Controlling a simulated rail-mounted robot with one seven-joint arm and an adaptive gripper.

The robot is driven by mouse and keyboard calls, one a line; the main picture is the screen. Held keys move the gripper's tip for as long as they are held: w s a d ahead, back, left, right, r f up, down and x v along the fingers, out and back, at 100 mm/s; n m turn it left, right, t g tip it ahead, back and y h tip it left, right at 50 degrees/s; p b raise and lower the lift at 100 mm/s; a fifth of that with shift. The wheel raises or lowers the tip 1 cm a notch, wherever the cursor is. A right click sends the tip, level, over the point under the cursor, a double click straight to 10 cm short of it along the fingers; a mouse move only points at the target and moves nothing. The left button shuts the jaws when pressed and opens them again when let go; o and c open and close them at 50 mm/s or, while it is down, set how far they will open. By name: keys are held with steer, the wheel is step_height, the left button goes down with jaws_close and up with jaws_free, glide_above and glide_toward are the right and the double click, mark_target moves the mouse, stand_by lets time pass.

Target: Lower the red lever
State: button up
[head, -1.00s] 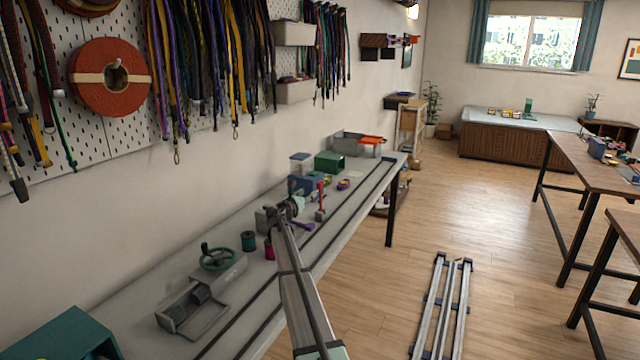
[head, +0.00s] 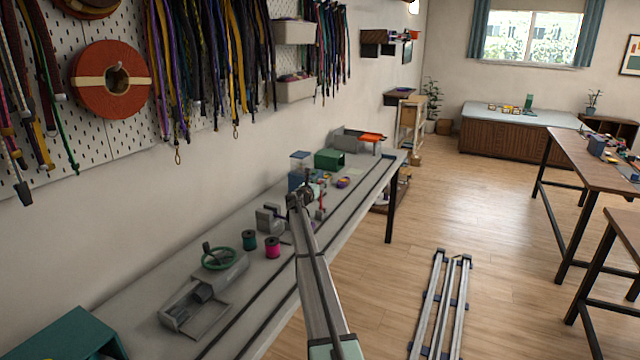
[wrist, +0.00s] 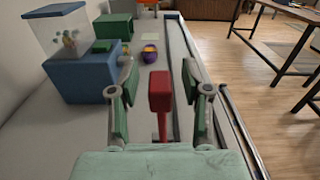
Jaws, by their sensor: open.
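The red lever (wrist: 160,104) stands upright in the wrist view, a red block-shaped head on a thin red stem. It lies between the two fingers of my gripper (wrist: 158,100), which are spread apart with a gap on each side of the lever's head. The stem's lower end is hidden behind my gripper's pale green body. In the head view the lever (head: 321,200) shows as a thin red piece just right of my gripper (head: 303,198), partly hidden by it.
A blue box with a clear container (wrist: 80,75) stands left of the lever. A green box (wrist: 114,28) and a purple and yellow ball (wrist: 150,54) are farther along the grey bench. Green (head: 249,240) and pink (head: 272,247) spools stand nearer. A dark rail runs along the bench's right side.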

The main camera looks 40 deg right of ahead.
jaws_close()
steer(key=shift+s, duration=0.15)
